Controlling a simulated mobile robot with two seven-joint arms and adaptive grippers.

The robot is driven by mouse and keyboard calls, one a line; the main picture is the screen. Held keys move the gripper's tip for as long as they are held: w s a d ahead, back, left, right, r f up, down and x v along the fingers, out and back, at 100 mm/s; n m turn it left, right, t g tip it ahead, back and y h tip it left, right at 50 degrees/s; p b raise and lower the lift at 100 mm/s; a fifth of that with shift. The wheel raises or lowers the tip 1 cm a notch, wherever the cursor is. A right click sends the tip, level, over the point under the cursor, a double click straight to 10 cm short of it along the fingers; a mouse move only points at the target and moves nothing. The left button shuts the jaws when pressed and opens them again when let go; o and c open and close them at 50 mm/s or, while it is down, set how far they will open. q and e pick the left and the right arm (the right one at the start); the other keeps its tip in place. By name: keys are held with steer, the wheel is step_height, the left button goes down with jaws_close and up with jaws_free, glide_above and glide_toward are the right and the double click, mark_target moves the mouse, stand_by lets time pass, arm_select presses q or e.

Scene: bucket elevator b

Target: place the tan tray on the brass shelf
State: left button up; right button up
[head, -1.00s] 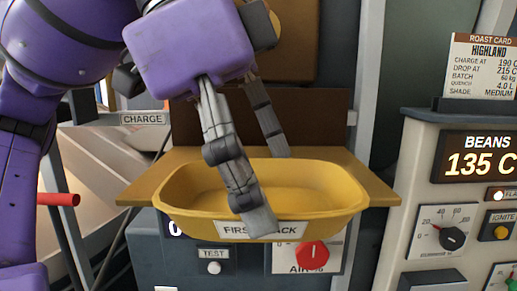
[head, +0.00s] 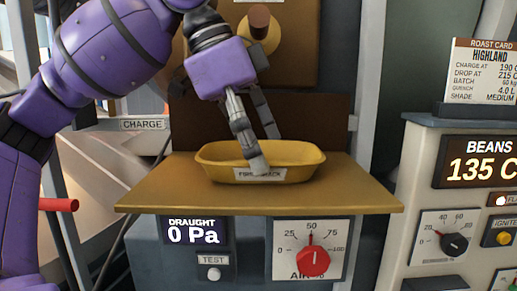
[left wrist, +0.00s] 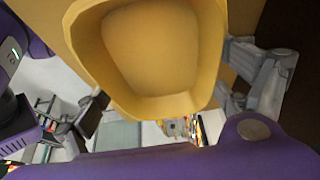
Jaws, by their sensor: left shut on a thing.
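The tan tray (head: 215,160), yellowish with a "FIRST CRACK" label on its front, is upright over the middle of the brass shelf (head: 160,192). My left gripper (head: 266,152) is shut on the tray's front wall, one finger outside over the label and the other inside. In the left wrist view the tray (left wrist: 150,50) fills the top middle, with gripper fingers on either side. I cannot tell whether the tray's base touches the shelf or hangs just above it. My right gripper is not in view.
A brown panel (head: 325,125) stands behind the shelf, with a brass-ringed knob (head: 259,25) above. An air dial with a red knob (head: 313,261) is below the shelf. A grey console (head: 420,180) stands at right, a red handle (head: 58,205) at left. The shelf's sides are clear.

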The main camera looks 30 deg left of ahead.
arm_select(q)
steer(key=shift+s, duration=0.15)
steer(key=shift+f, duration=0.15)
steer(key=o, duration=1)
steer(key=shift+r, duration=0.55)
steer(key=s+a, duration=0.2)
steer(key=a, duration=0.1)
steer(key=s+a, duration=0.2)
steer(key=a, duration=0.2)
steer(key=s+a, duration=0.2)
steer(key=a, duration=0.1)
steer(key=shift+s+a+r, duration=0.2)
steer(key=shift+s, duration=0.1)
